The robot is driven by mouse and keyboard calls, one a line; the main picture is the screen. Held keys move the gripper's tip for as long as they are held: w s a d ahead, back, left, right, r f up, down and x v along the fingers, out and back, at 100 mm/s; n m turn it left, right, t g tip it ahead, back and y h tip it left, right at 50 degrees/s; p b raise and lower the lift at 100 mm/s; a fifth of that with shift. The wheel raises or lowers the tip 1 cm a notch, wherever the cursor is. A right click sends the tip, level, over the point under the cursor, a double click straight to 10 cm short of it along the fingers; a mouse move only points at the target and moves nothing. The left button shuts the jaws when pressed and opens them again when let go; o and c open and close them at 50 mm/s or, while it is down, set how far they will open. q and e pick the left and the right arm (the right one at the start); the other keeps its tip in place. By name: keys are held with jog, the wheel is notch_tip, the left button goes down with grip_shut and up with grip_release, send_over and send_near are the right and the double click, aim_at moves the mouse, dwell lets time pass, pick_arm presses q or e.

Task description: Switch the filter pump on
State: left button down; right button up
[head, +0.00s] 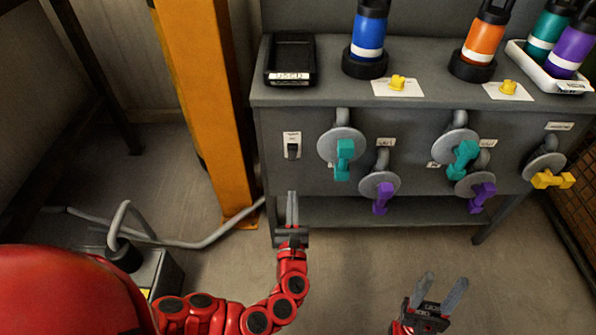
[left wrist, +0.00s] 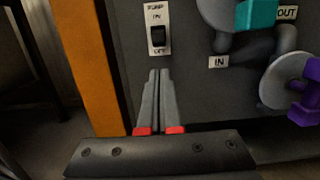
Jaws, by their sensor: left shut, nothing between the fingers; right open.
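The pump switch (head: 292,150) is a black rocker on a white plate at the left of the grey bench front. In the left wrist view the switch (left wrist: 158,36) shows with a label reading PUMP, ON above and OFF below; which way the rocker is tipped I cannot tell. My left gripper (head: 292,194) is shut and empty, just below the switch in the picture. Its fingertips (left wrist: 160,72) point toward the bench front, apparently short of the switch. My right gripper (head: 441,288) is open and empty, low in front of the bench.
Valves with teal handles (head: 344,160), purple handles (head: 385,197) and a yellow handle (head: 553,180) stick out right of the switch. An orange post (head: 205,100) stands to the left. A black tray (head: 291,60) and bottles, including a blue one (head: 369,32), stand on top.

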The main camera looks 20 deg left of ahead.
aim_at(292, 156)
pick_arm(q)
jog(key=shift+w, duration=0.1)
jog(key=x, duration=0.9)
jog(key=shift+w+a+b, duration=0.2)
jog(key=shift+w+b, duration=0.15)
jog(key=shift+b, duration=0.05)
